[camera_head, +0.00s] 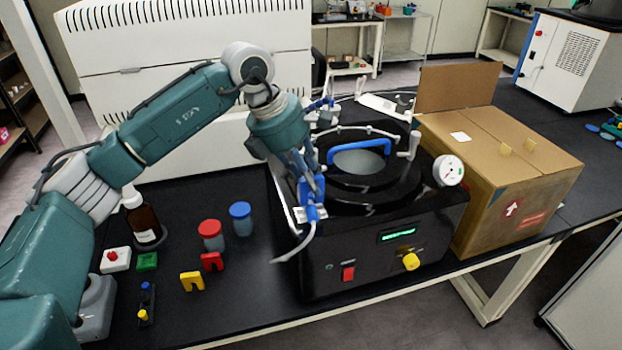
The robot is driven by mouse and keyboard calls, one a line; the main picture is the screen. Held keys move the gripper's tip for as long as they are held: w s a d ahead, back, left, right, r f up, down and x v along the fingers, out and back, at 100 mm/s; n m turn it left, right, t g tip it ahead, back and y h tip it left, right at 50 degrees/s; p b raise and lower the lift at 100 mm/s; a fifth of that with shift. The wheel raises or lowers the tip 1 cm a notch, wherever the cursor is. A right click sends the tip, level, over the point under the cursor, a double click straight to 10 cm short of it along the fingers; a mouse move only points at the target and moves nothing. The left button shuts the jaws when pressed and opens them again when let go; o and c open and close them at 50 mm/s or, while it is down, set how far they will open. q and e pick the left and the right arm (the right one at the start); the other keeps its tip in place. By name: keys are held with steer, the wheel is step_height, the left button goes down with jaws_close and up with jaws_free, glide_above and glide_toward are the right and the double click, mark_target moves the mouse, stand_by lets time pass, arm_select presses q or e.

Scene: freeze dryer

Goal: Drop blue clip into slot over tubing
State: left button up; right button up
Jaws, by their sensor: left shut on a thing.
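My left gripper (306,178) reaches in from the left and points down at the left front side of the black freeze dryer (385,245). It is shut on the blue clip (318,186), which is partly hidden by the fingers. The white tubing (300,243) hangs from a blue fitting (313,213) just below the clip and curves down to the left. The slot is hidden behind the gripper, and I cannot tell whether the clip touches the tubing. My right gripper is not in view.
A red clip (212,262) and a yellow clip (192,281) stand on the black table, left of the dryer. Red-capped (211,238) and blue-capped (241,222) jars and a brown bottle (143,220) stand behind them. A cardboard box (500,180) is close on the right.

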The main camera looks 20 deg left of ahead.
arm_select(q)
steer(key=shift+f+b, duration=0.6)
steer(key=shift+f, duration=0.25)
steer(key=shift+d, duration=0.1)
stand_by(1.5)
steer(key=shift+f+b, duration=0.4)
steer(key=shift+b, duration=0.15)
steer(key=shift+s+f+b, duration=0.35)
steer(key=shift+f+b, duration=0.15)
steer(key=shift+f, duration=0.25)
stand_by(0.3)
steer(key=o, duration=0.4)
steer(key=shift+w+d+r, duration=0.1)
steer(key=shift+w, duration=0.05)
stand_by(0.7)
